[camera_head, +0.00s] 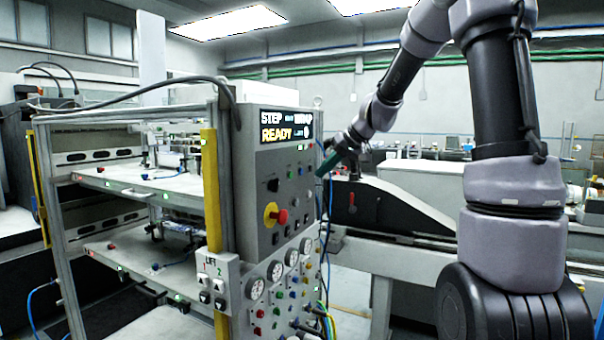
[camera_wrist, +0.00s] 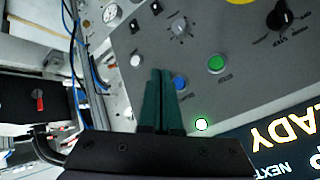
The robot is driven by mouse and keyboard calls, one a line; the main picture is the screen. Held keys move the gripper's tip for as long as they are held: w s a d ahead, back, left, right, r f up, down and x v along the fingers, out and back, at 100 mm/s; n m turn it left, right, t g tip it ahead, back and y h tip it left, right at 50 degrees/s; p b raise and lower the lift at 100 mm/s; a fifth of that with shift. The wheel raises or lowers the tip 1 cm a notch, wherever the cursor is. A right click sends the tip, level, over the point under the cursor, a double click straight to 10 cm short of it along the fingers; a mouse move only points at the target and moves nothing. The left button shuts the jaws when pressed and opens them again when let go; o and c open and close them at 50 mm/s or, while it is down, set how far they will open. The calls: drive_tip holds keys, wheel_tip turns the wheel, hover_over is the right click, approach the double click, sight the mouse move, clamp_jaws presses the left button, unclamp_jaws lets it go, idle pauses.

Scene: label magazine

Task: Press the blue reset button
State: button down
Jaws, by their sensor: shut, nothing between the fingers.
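The blue button (camera_wrist: 180,83) sits on the grey control panel (camera_wrist: 235,95) in the wrist view, just right of my fingertips. My gripper (camera_wrist: 160,73) has its two green fingers together with nothing between them. The fingers cover part of the panel beside the button; whether they touch the panel I cannot tell. In the head view my gripper (camera_head: 322,172) is at the right edge of the control panel (camera_head: 254,185), below the lit display (camera_head: 286,126) that reads READY.
A red emergency stop (camera_head: 281,217) and several gauges sit lower on the panel in the head view.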

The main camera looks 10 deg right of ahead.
drive_tip(key=shift+s+d, duration=0.6)
drive_tip(key=shift+d, duration=0.25)
drive_tip(key=shift+s+r, duration=0.1)
drive_tip(key=s+d+r+m+h, duration=0.1)
drive_tip(key=s+m, duration=0.1)
drive_tip(key=s, duration=0.7)
drive_tip(key=s+d+r+m+t+h, duration=0.1)
drive_tip(key=s+r+m+h, duration=0.1)
drive_tip(key=s, duration=0.8)
drive_tip(key=s+d+r+m+h, duration=0.1)
drive_tip(key=s+d+m, duration=0.1)
drive_tip(key=s, duration=0.7)
drive_tip(key=shift+s+r+h, duration=0.3)
drive_tip(key=shift+s+r, duration=0.1)
